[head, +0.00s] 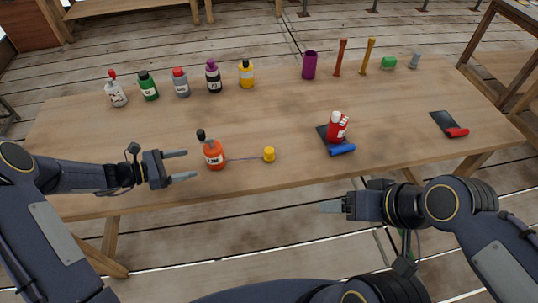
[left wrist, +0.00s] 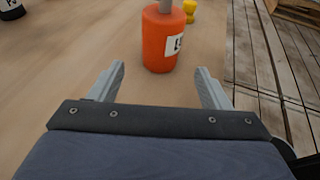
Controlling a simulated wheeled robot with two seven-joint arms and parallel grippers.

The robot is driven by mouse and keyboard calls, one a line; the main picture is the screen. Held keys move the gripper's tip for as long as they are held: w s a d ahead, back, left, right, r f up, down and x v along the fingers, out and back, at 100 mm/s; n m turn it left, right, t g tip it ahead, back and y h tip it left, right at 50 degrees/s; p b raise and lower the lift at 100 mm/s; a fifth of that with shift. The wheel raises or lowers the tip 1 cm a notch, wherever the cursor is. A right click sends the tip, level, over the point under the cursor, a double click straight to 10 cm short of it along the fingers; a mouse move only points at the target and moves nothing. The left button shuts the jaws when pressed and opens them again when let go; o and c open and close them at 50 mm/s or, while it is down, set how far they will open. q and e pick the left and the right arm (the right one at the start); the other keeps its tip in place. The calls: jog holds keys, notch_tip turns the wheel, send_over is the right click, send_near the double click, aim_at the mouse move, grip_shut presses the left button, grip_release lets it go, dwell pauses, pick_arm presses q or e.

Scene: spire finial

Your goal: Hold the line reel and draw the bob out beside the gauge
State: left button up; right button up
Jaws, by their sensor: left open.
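The line reel looks like an orange bottle-shaped body (head: 214,156) with a black top and a white label. It stands upright near the table's front edge. A thin grey line runs right from it to a small yellow bob (head: 268,155). My left gripper (head: 191,165) is open and empty, just left of the reel, fingers pointing at it. In the left wrist view the reel (left wrist: 160,45) stands ahead, between the fingertips, with the yellow bob (left wrist: 190,12) behind. My right gripper (head: 332,206) is in front of the table; its finger gap is unclear. I cannot tell which thing is the gauge.
A red bottle (head: 337,126) stands on a dark pad with a blue roll (head: 342,149) at its front. A dark plate with a red end (head: 457,132) lies at right. Several bottles, a purple cup (head: 309,65) and upright sticks line the back.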

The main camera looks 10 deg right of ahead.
aim_at(211, 158)
pick_arm(q)
jog(key=b+x, duration=0.2)
jog(key=x, duration=0.5)
jog(key=shift+d+f, duration=0.1)
jog(key=shift+f, duration=0.05)
jog(key=shift+b+x, duration=0.5)
jog(key=shift+x, duration=0.4)
jog(key=c, duration=0.7)
